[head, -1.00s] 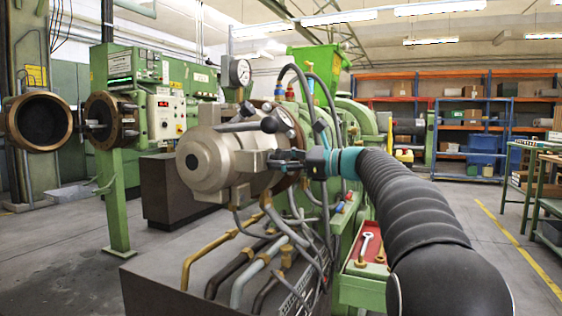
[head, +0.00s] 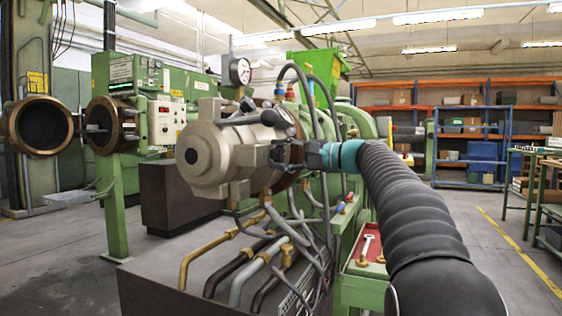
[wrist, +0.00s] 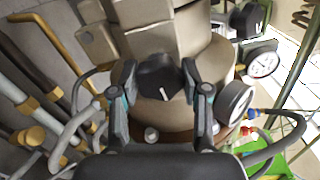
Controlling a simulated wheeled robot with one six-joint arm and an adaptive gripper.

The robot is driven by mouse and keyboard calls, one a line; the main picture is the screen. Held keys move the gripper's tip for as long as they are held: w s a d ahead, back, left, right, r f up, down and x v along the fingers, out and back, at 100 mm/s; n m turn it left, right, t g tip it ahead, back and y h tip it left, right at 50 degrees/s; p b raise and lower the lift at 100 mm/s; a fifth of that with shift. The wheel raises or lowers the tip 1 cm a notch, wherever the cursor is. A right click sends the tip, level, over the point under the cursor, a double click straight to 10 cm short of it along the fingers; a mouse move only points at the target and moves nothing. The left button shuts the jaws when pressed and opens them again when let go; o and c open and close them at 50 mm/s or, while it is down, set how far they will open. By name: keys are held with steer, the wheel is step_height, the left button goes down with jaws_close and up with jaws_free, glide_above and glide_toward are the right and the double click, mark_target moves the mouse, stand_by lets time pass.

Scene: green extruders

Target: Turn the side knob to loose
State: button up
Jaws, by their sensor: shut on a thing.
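The side knob (wrist: 160,76) is black with a short white pointer line. It sits on the side of the grey metal extruder head (head: 215,160). In the wrist view the pointer is slanted a little off the vertical. My gripper (wrist: 158,70) has one finger on each side of the knob and is shut on it. In the head view my gripper (head: 290,153) reaches the right side of the extruder head, and its fingers hide most of the knob. Any marking for loose is too small to read.
A pressure gauge (head: 240,71) stands above the extruder head. Another black knob (wrist: 251,20) shows at the upper right of the wrist view. Several pipes and hoses (head: 240,260) hang below. A red tray (head: 370,246) holds a wrench. The floor at right is open.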

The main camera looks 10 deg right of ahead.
steer(key=n+b, duration=0.2)
steer(key=n, duration=0.2)
steer(key=shift+n, duration=0.3)
stand_by(0.3)
steer(key=o, duration=1.2)
steer(key=v, duration=1.2)
